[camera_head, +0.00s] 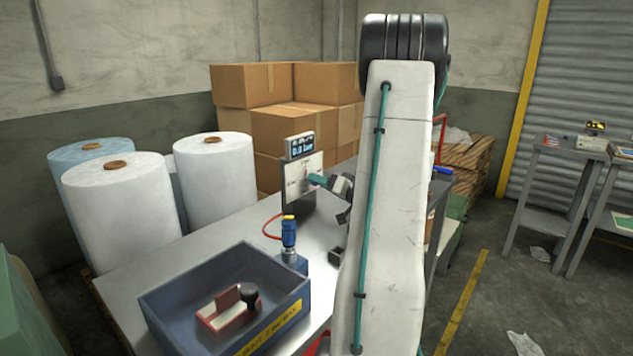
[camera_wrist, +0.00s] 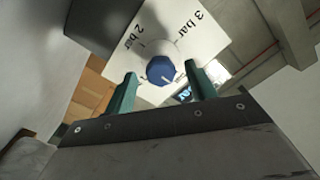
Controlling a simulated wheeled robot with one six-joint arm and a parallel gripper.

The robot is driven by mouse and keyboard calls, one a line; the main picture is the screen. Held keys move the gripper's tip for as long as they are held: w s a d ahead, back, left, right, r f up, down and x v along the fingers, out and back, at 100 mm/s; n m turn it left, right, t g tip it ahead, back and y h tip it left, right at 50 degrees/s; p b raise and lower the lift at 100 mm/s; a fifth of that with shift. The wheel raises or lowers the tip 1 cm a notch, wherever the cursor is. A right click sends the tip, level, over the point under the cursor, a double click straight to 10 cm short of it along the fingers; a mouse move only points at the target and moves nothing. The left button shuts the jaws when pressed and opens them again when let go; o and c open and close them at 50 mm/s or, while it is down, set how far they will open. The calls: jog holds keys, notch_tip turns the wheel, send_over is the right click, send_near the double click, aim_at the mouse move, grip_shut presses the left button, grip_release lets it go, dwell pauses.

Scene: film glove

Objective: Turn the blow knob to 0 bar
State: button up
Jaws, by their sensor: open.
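The blow knob (camera_wrist: 161,70) is a round blue knob on a white dial panel (camera_wrist: 205,30) in the wrist view. The marks "2 bar" and "3 bar" show on the panel. The knob's pointer is too small to read surely. My gripper (camera_wrist: 160,69) is open, with one teal finger on each side of the knob; contact is not visible. In the head view the panel (camera_head: 295,187) stands upright on the bench, with my gripper (camera_head: 316,180) in front of it. A small lit display (camera_head: 299,146) tops the panel; its figures are hard to read.
A blue-grey tray (camera_head: 180,290) on the grey bench (camera_head: 165,262) holds a red-and-white item with a black knob. A blue fitting (camera_head: 289,232) with a red hose stands behind it. White film rolls (camera_head: 120,215) are at left, cartons (camera_head: 250,85) behind. My arm hides the bench's right part.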

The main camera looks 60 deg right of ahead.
jog(key=s, duration=0.5)
jog(key=shift+a, duration=0.3)
